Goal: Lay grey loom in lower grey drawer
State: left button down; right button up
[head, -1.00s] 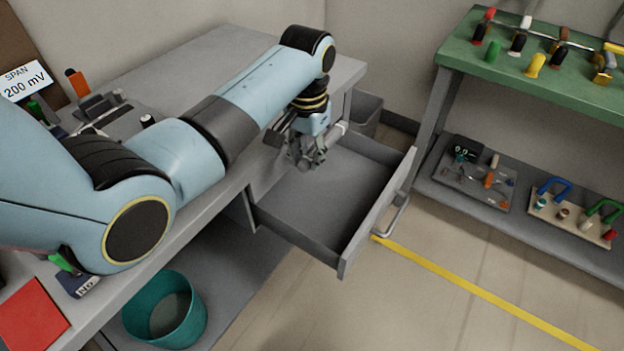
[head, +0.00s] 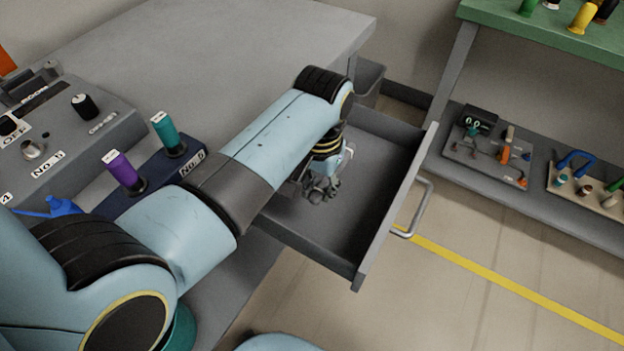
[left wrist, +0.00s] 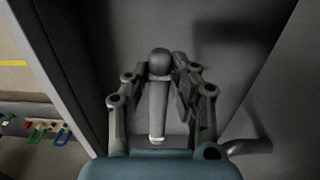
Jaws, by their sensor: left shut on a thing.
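The grey drawer (head: 345,225) is pulled out from under the grey bench, its inside bare where I can see it. My left gripper (head: 322,190) points down inside the drawer's outline in the head view. In the left wrist view, my left gripper (left wrist: 160,85) is shut on the grey loom (left wrist: 159,105), a slim grey rod with a dark rounded end. The drawer floor (left wrist: 215,50) lies behind it. I cannot tell whether the loom touches the floor. My arm and fingers mostly hide the loom in the head view. My right gripper is out of view.
The drawer's front panel and handle (head: 415,210) stand out over the floor. A green-topped shelf unit (head: 545,35) with tool boards is at the right. The bench top (head: 240,65) holds a grey control box (head: 60,130) and a dark blue stand (head: 160,180) with purple and teal spools.

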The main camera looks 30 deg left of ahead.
pick_arm(q)
jog(key=b, duration=0.2)
send_over(318, 219)
notch_tip(318, 219, down, 6)
jog(key=shift+r, duration=0.2)
notch_tip(318, 219, down, 4)
jog(key=shift+r+b, duration=0.1)
jog(key=shift+b, duration=0.65)
jog(key=shift+r, duration=0.15)
jog(key=c, duration=1.1)
grip_release()
